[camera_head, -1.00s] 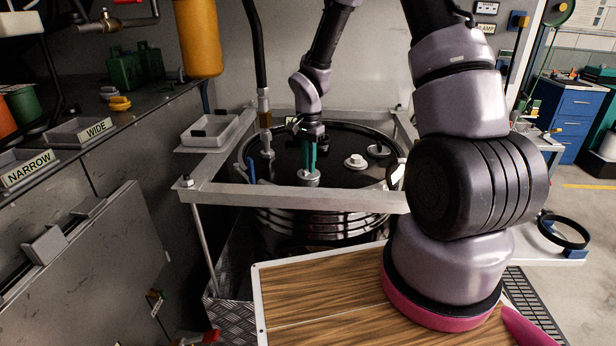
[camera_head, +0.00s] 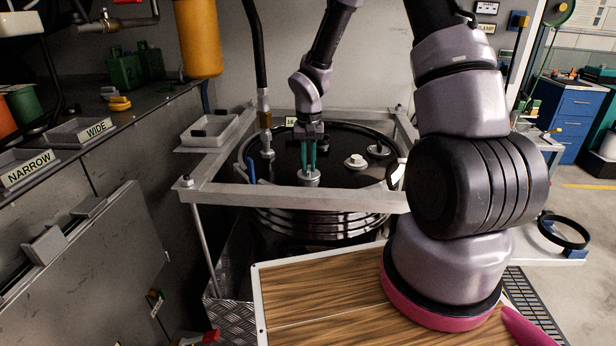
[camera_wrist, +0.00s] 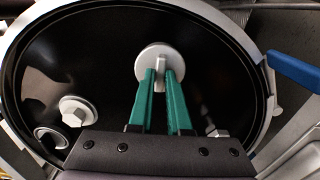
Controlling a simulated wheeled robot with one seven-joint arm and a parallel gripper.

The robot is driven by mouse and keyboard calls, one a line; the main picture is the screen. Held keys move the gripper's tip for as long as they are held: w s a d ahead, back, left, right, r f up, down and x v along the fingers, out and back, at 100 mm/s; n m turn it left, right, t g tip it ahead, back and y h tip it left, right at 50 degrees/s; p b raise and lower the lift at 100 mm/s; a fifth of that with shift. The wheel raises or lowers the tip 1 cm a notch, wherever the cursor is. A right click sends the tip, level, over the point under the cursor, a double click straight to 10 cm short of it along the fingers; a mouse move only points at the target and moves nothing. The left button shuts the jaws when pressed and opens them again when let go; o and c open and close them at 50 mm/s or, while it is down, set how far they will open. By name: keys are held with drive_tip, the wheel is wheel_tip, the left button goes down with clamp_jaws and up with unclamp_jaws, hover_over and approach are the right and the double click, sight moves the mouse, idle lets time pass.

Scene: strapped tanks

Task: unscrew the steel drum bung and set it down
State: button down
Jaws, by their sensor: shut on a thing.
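The steel drum (camera_head: 340,217) has a black top and stands inside a grey metal frame. A round grey bung (camera_head: 309,180) sits at the near side of the drum top, and it also shows in the wrist view (camera_wrist: 149,54) as a pale disc with a raised upright lug. My gripper (camera_head: 309,168) points straight down over it. In the wrist view its two green fingers (camera_wrist: 161,78) are shut on the lug, one on each side. The bung appears to rest on the drum top; whether its thread is engaged is hidden.
A white cap (camera_head: 355,161) and another fitting (camera_head: 378,150) stand to the right on the drum top. A hose (camera_head: 264,105) drops to a fitting on the left. The frame's front bar (camera_head: 300,199) crosses before the drum. An open tray (camera_head: 210,132) sits at its left.

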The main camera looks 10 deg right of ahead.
drive_tip(key=n, duration=0.4)
drive_tip(key=shift+n, duration=0.3)
drive_tip(key=n, duration=0.4)
drive_tip(key=shift+n, duration=0.3)
drive_tip(key=n, duration=0.4)
drive_tip(key=shift+n, duration=0.3)
